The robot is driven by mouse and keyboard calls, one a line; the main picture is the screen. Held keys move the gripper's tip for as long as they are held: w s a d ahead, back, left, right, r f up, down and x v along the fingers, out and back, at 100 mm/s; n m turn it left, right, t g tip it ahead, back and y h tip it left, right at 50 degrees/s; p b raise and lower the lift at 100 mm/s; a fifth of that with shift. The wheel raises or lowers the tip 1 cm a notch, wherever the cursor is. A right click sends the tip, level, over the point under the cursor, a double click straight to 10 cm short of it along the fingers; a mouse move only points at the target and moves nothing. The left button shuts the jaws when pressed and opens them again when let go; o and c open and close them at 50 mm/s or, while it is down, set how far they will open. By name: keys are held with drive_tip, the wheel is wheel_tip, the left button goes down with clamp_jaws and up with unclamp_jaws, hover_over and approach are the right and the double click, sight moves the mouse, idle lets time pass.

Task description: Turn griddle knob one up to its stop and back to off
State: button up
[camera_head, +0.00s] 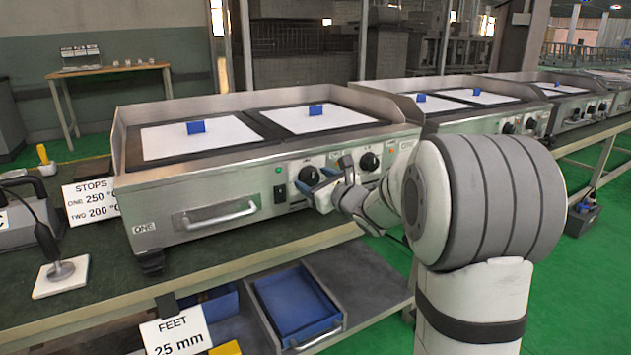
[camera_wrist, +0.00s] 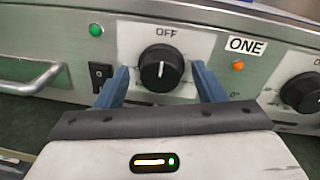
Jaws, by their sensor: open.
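The griddle (camera_head: 225,185) marked ONE stands on the bench with two black knobs on its front. The left knob (camera_wrist: 161,68) has its white pointer line up toward the OFF mark (camera_wrist: 166,33); it also shows in the head view (camera_head: 309,175), partly behind my gripper. A plate reading ONE (camera_wrist: 245,45) sits to its upper right. My gripper (camera_wrist: 162,75) is open, its blue fingers on either side of this knob, with a visible gap at each side. My gripper also shows in the head view (camera_head: 330,178). The right knob (camera_wrist: 303,93) is partly cut off in the wrist view.
A black rocker switch (camera_wrist: 101,77) and green lamp (camera_wrist: 96,30) are left of the knob; an orange lamp (camera_wrist: 238,65) is right. The griddle's drawer handle (camera_head: 215,215) sticks out further left. A stops card (camera_head: 92,200) reads ONE 250, TWO 200.

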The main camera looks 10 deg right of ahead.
drive_tip(key=p+v, duration=0.1)
drive_tip(key=v, duration=0.7)
drive_tip(key=shift+p, duration=0.35)
drive_tip(key=shift+w, duration=0.1)
drive_tip(key=s+d+r+m+g+h+p, duration=0.25)
drive_tip(key=s+r+m+h+p, duration=0.2)
drive_tip(key=r+m+p, duration=0.6)
drive_tip(key=s+d+r+m+g+h+p, duration=0.1)
drive_tip(key=s+r+m+g+h+p, duration=0.4)
drive_tip(key=m+p, duration=0.8)
drive_tip(key=s+a+r+m+g+y+p, duration=0.1)
drive_tip(key=s+a+r+m+g+p, duration=0.2)
drive_tip(key=s+r+m+p, duration=0.3)
drive_tip(key=s+a+r+m+g+y+p, duration=0.2)
drive_tip(key=s+r+m+p, duration=0.4)
drive_tip(key=s+m+p, duration=0.3)
drive_tip(key=s+a+m+g, duration=0.1)
drive_tip(key=s+a+m, duration=0.1)
drive_tip(key=s+m, duration=0.2)
drive_tip(key=shift+s+r, duration=0.2)
drive_tip(key=shift+s, duration=0.65)
